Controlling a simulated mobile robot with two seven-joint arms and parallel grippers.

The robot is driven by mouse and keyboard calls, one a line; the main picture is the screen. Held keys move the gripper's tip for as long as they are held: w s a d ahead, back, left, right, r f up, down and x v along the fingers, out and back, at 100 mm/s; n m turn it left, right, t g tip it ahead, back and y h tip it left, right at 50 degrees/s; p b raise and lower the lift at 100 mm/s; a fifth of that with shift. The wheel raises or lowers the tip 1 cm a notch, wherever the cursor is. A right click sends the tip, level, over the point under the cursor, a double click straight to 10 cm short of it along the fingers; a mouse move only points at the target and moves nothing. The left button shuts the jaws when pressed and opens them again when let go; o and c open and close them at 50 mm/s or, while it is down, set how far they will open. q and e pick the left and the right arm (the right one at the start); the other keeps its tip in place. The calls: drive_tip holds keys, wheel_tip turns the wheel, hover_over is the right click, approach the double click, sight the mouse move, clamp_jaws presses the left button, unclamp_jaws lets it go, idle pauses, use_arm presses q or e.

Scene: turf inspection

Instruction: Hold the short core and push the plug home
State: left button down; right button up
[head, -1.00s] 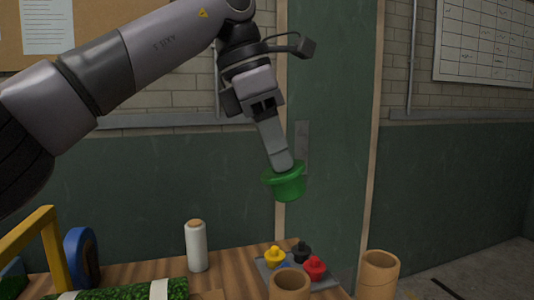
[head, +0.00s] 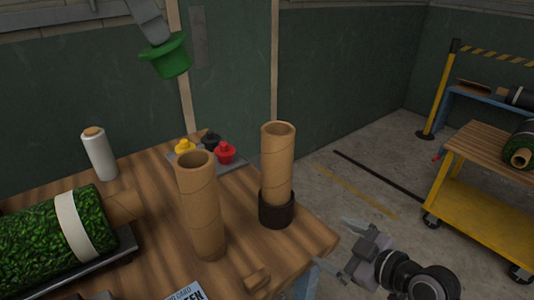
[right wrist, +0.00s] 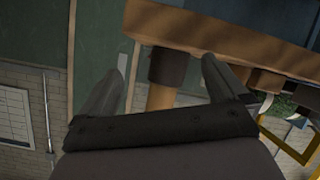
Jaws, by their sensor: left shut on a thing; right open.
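My left gripper (head: 160,38), at the top of the head view, is shut on a green plug (head: 170,60), a flanged cap held in the air above the table's back edge. Two open-topped cardboard cores stand upright: one (head: 203,210) directly on the table, the other (head: 278,160) in a dark round holder (head: 277,210) near the right corner. The core in the holder shows less length. My right gripper (head: 338,245) is open and empty beyond the table's right edge. In the right wrist view, the holder (right wrist: 166,66) and its core (right wrist: 160,97) appear upside down between the open fingers, apart from them.
Yellow (head: 185,147), black (head: 211,141) and red (head: 225,153) plugs sit on a grey tray behind the cores. A white roll (head: 99,153) and a banded turf roll (head: 50,240) are at left. A short brown piece (head: 257,279) lies in front. A yellow cart (head: 480,215) stands right.

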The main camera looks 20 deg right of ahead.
sight(218, 204)
drive_tip(key=a+r+y, duration=0.1)
drive_tip(key=a, duration=0.1)
drive_tip(key=w+a+r+y, duration=0.1)
drive_tip(key=a+r+y, duration=0.1)
drive_tip(key=a, duration=0.1)
drive_tip(key=w+a+r+n+g+y, duration=0.1)
drive_tip(key=a+r+y, duration=0.1)
drive_tip(key=shift+w+a, duration=0.25)
drive_tip(key=shift+a, duration=0.1)
drive_tip(key=a+r+n+g+y, duration=0.2)
drive_tip(key=a+r+g+y, duration=0.1)
drive_tip(key=a+r+y, duration=0.35)
drive_tip(key=shift+h, duration=0.35)
drive_tip(key=x, duration=1.2)
drive_tip(key=shift+w+a+f, duration=0.1)
drive_tip(key=shift+w+f, duration=0.05)
drive_tip(key=shift+f, duration=0.1)
drive_tip(key=c, duration=1.2)
use_arm(q)
drive_tip(key=shift+f, duration=0.1)
wheel_tip(218, 204, down, 13)
